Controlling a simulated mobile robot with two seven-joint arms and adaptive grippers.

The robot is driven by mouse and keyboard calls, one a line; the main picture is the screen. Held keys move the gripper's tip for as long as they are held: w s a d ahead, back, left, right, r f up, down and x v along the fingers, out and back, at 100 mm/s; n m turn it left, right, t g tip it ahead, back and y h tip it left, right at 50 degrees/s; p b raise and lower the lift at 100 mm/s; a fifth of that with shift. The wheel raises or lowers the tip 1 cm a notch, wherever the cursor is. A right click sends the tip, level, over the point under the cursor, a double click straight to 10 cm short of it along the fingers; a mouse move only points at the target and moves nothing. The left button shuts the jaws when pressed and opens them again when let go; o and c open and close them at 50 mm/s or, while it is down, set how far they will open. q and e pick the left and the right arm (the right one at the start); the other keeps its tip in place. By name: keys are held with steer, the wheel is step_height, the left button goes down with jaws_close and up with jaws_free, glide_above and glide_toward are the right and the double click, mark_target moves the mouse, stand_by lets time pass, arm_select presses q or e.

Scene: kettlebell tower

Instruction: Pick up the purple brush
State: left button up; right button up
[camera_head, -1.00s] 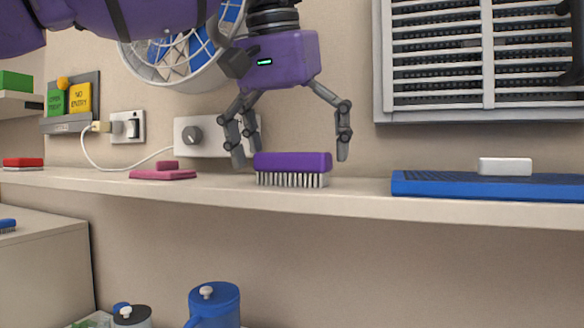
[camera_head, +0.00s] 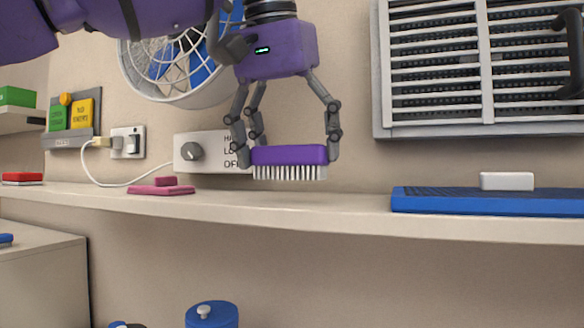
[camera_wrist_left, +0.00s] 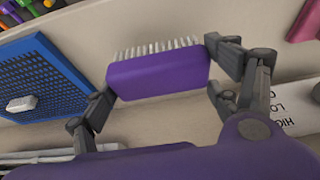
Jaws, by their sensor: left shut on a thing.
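The purple brush (camera_head: 289,155) has a purple back and white bristles pointing down. My left gripper (camera_head: 288,158) is shut on it, with fingers at its left and right ends. The brush hangs level, its bristles a little above the shelf (camera_head: 345,206). In the left wrist view the brush (camera_wrist_left: 158,75) lies between the fingers of the same gripper (camera_wrist_left: 160,82), with its bristles toward the top. My right gripper is not in view.
A blue mat (camera_head: 480,204) with a white block (camera_head: 507,181) lies to the right. Behind are a dial panel (camera_head: 203,150), a fan (camera_head: 170,85) and a vent grille (camera_head: 440,130). A blue lidded container (camera_head: 212,316) stands below.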

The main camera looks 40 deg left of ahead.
arm_select(q)
step_height(320, 180, up, 3)
steer(key=shift+f, duration=0.1)
steer(key=shift+r+p, duration=0.35)
steer(key=shift+r, duration=0.35)
steer(key=s+d, duration=0.2)
steer(key=s, duration=0.7)
steer(key=s+d, duration=0.2)
steer(key=s, duration=0.8)
steer(key=shift+d, duration=0.3)
steer(key=o, duration=0.4)
steer(key=shift+f, duration=0.1)
steer(key=shift+c, duration=1.2)
steer(key=shift+o, duration=1.3)
steer(key=c, duration=0.8)
steer(key=shift+c, duration=0.4)
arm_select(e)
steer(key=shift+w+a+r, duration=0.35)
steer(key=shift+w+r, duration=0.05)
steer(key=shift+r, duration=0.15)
